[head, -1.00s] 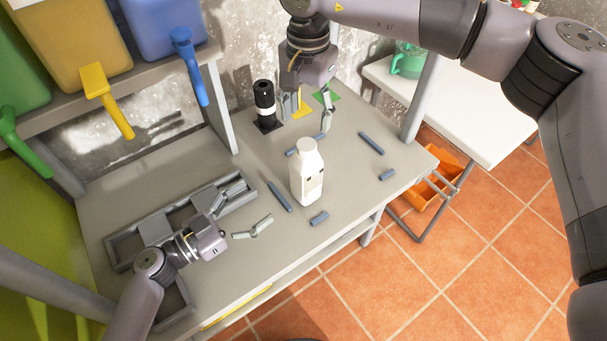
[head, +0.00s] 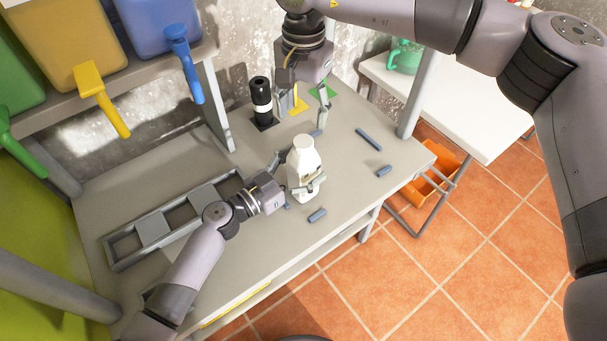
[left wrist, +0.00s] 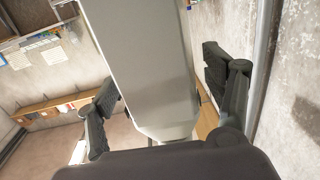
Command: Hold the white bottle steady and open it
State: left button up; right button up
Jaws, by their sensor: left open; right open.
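The white bottle (head: 304,159) stands upright on the grey workbench (head: 345,190). My left gripper (head: 299,175) is open, with its fingers on either side of the bottle's body. In the left wrist view the bottle (left wrist: 150,60) fills the space between the two dark fingers, with visible gaps beside it. My right gripper (head: 307,108) is open and empty above the back of the bench, behind the bottle and higher than it. The lower part of the bottle is partly hidden by the left gripper.
A black bottle (head: 261,100) with a white band stands at the back. Several blue-grey pieces (head: 369,139) lie around the white bottle. A grey compartment tray (head: 125,251) lies at the left. Coloured bins (head: 160,25) hang above.

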pick_arm(q)
grip_shut()
dwell(1.1)
